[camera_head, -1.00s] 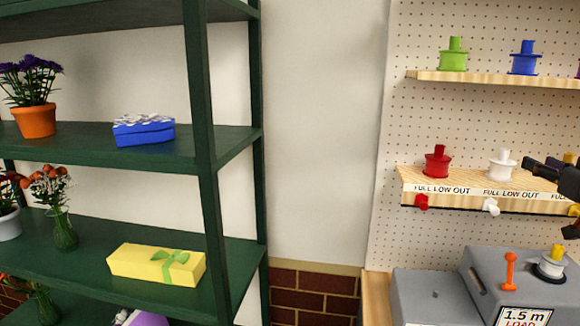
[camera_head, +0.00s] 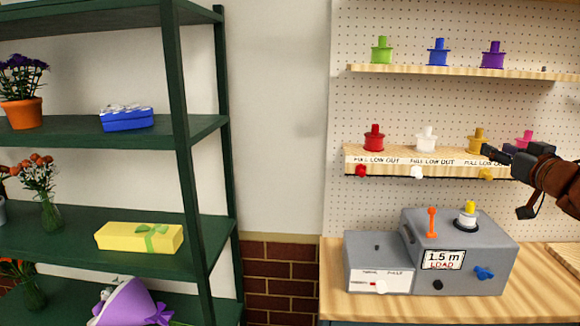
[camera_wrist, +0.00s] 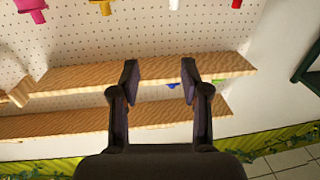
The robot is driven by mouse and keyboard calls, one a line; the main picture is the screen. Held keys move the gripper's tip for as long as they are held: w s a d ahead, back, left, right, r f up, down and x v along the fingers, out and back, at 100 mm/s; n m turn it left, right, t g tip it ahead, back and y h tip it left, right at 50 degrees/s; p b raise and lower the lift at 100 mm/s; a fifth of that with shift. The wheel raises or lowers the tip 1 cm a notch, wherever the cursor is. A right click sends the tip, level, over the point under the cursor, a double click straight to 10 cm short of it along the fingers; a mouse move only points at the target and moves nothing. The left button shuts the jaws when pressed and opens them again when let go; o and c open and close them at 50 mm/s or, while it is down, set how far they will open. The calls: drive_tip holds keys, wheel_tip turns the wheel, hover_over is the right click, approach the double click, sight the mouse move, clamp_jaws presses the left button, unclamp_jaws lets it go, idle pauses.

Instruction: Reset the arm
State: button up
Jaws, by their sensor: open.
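My gripper (camera_head: 497,152) is at the right of the head view, in front of the pegboard shelves and close to the gold spool (camera_head: 477,141) in the picture. In the wrist view my gripper (camera_wrist: 160,75) has its two dark fingers spread apart with nothing between them. Wooden shelf boards (camera_wrist: 60,78) and the pegboard lie beyond the fingers. From the head view I cannot tell the exact gap between my gripper and the lower shelf (camera_head: 350,160).
A grey machine (camera_head: 480,255) labelled 1.5 m LOAD stands on the wooden bench (camera_head: 340,250). Red (camera_head: 374,139) and white (camera_head: 426,140) spools stand on the lower shelf. A green rack (camera_head: 190,190) with flowers and boxes is at left. The wall between is clear.

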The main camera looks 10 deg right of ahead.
drive_tip(key=w+a+f+m+g+h, duration=0.3)
drive_tip(key=w+a+f+h, duration=0.1)
drive_tip(key=s+a+f+g+y, duration=0.1)
drive_tip(key=s+a+f+g, duration=0.3)
drive_tip(key=a+f, duration=0.45)
drive_tip(key=s+a+f+g+y, duration=0.1)
drive_tip(key=s+a+f+g, duration=0.3)
drive_tip(key=a+f, duration=0.4)
drive_tip(key=s+a+f+n+g+y, duration=0.2)
drive_tip(key=s+a+f, duration=0.4)
drive_tip(key=s+a, duration=0.4)
drive_tip(key=s+a+f+n+g+y, duration=0.3)
drive_tip(key=s+a+f+g, duration=0.3)
drive_tip(key=s+a, duration=0.5)
drive_tip(key=shift+s+a+y, duration=0.15)
drive_tip(key=shift+s+y, duration=0.25)
drive_tip(key=shift+s, duration=0.7)
